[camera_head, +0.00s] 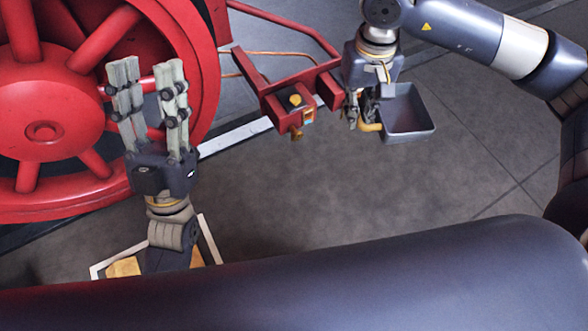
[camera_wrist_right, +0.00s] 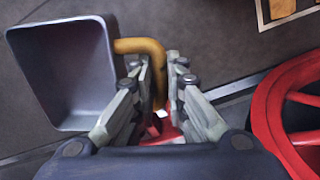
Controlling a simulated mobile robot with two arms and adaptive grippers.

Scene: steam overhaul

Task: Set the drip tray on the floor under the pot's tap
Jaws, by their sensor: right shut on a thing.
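The drip tray (camera_head: 408,115) is a square grey tray with a yellow bent handle (camera_head: 371,127). My right gripper (camera_head: 362,118) is shut on the handle, with the tray hanging out to its right in the head view. In the right wrist view the tray (camera_wrist_right: 65,70) is at the left and its handle runs between the fingers (camera_wrist_right: 160,80). The red pot (camera_head: 285,108) has a yellow top piece and a small brass tap (camera_head: 297,134) on its underside. It is left of the tray, apart from it. My left gripper (camera_head: 147,78) is open and empty, pointing up the picture before the red wheel.
A large red spoked wheel (camera_head: 45,130) fills the left, beside a pale rail (camera_head: 232,136). Red bars run above the pot. A white-edged frame with yellow pieces (camera_head: 205,240) lies at lower left. The grey floor (camera_head: 330,190) below the pot is clear.

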